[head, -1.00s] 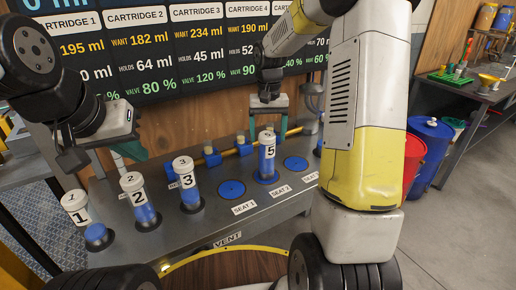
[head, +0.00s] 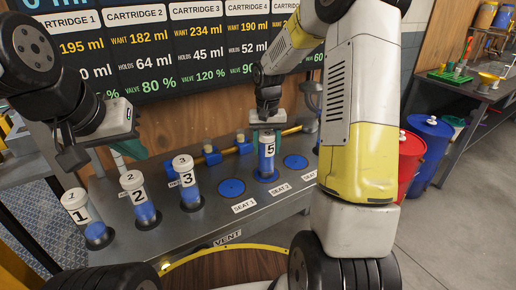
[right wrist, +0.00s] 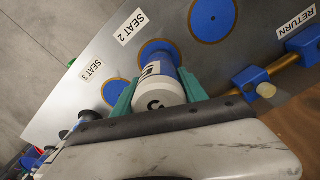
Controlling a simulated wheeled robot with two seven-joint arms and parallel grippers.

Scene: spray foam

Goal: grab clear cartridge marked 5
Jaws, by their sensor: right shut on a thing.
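The clear cartridge marked 5 (head: 268,157), with a white top and blue contents, stands upright on the blue disc at SEAT 2. My right gripper (head: 267,136) is above it with its teal fingers shut around its upper part. In the right wrist view the cartridge (right wrist: 160,82) sits between both fingers, its base still at the blue disc. My left gripper (head: 108,152) is open and empty, above and behind cartridges 1 and 2 in the head view.
Cartridges marked 1 (head: 86,220), 2 (head: 139,200) and 3 (head: 187,183) stand to the left on the grey bench (head: 205,222). The blue discs at SEAT 1 (head: 231,188) and SEAT 3 (head: 296,162) are bare. A brass pipe (head: 228,151) with blue fittings runs behind.

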